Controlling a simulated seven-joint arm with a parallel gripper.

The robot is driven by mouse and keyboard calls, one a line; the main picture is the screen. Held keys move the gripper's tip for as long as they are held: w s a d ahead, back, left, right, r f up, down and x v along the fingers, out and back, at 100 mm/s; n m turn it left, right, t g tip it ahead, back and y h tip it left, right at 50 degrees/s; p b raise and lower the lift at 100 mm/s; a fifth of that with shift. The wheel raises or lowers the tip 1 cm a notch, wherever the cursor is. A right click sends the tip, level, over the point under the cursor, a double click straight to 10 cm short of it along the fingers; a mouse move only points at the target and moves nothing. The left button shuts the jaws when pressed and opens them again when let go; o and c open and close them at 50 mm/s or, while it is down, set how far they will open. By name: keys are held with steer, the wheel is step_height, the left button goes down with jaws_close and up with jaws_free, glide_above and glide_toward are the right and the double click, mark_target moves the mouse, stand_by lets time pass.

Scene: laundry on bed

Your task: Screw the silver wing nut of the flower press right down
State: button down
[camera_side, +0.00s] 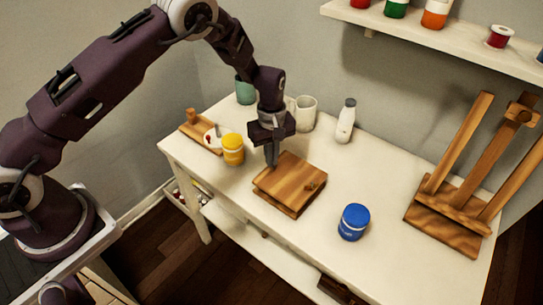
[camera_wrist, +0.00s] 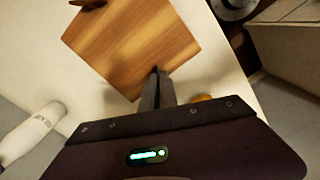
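The flower press (camera_side: 288,178) is a striped wooden board stack lying flat on the white table, and its top fills the upper part of the wrist view (camera_wrist: 130,45). My gripper (camera_side: 273,162) points down at the press's back left corner. Its dark fingers (camera_wrist: 157,72) look close together in the wrist view, over the press's edge. I cannot see whether anything is between them. The silver wing nut is not visible; the fingers may hide it. A small brown wing-shaped piece (camera_side: 313,187) stands at the press's right side, partly showing in the wrist view (camera_wrist: 90,3).
A yellow jar (camera_side: 233,150) and a wooden board with a palette (camera_side: 205,135) are to the left. A blue jar (camera_side: 354,222) and a wooden easel (camera_side: 460,205) are to the right.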

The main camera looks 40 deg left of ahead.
steer(key=m, duration=1.2)
steer(key=shift+m, duration=0.3)
stand_by(0.4)
steer(key=c, duration=1.6)
jaws_free()
steer(key=shift+c, duration=0.2)
steer(key=shift+r, duration=0.1)
step_height(320, 180, up, 7)
steer(key=shift+f, duration=0.1)
